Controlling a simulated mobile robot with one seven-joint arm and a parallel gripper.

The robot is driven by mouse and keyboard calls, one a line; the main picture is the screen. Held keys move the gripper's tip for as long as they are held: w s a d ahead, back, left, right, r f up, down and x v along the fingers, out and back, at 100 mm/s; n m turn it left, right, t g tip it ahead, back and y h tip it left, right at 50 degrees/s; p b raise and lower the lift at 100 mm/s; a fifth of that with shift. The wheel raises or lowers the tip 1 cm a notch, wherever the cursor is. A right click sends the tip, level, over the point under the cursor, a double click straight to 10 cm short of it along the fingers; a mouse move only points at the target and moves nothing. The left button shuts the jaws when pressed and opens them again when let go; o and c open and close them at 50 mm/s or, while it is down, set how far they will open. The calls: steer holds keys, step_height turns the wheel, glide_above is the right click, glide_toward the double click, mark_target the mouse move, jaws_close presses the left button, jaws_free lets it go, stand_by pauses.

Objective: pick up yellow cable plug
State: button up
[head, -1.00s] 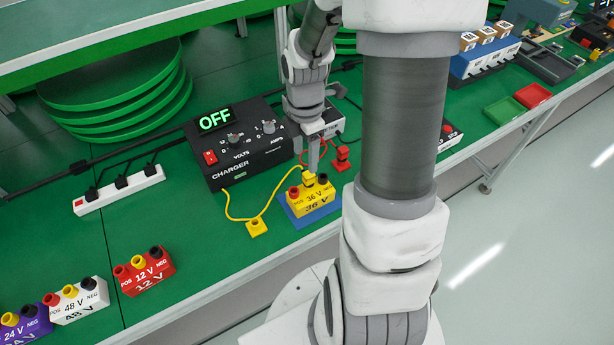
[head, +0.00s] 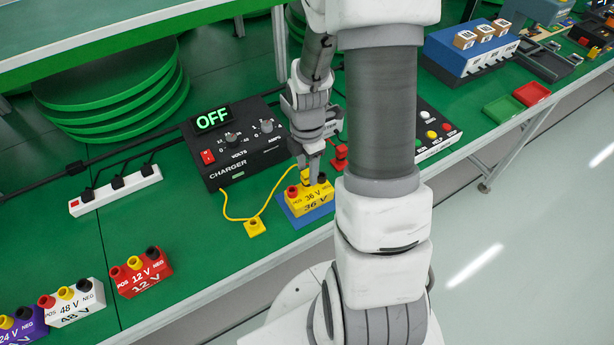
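The yellow cable plug (head: 255,228) lies on the green bench, in front of the black charger (head: 240,145), at the end of a thin yellow cable. My gripper (head: 313,180) points down at the yellow 36 V battery block (head: 311,198), right of and behind the plug and apart from it. The fingertips are among the block's terminals, close by the yellow one. I cannot tell whether they touch it or how far apart they are. The block stands on a blue pad (head: 290,217). A red plug (head: 339,158) lies behind it, partly hidden by my arm.
The charger display reads OFF. A red 12 V block (head: 141,273), a white 48 V block (head: 75,304) and a purple 24 V block (head: 22,325) stand at the left front. A white power strip (head: 115,190) lies behind them. Bench around the yellow plug is mostly clear.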

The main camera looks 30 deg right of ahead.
jaws_close()
steer(key=shift+r, duration=0.2)
steer(key=shift+r, duration=0.25)
steer(key=r, duration=0.2)
steer(key=r+p, duration=0.1)
steer(key=r, duration=0.1)
steer(key=shift+s+d, duration=0.2)
steer(key=s+d+r+p, duration=0.1)
steer(key=s+d+r, duration=0.4)
steer(key=s, duration=0.5)
steer(key=shift+r, duration=0.6)
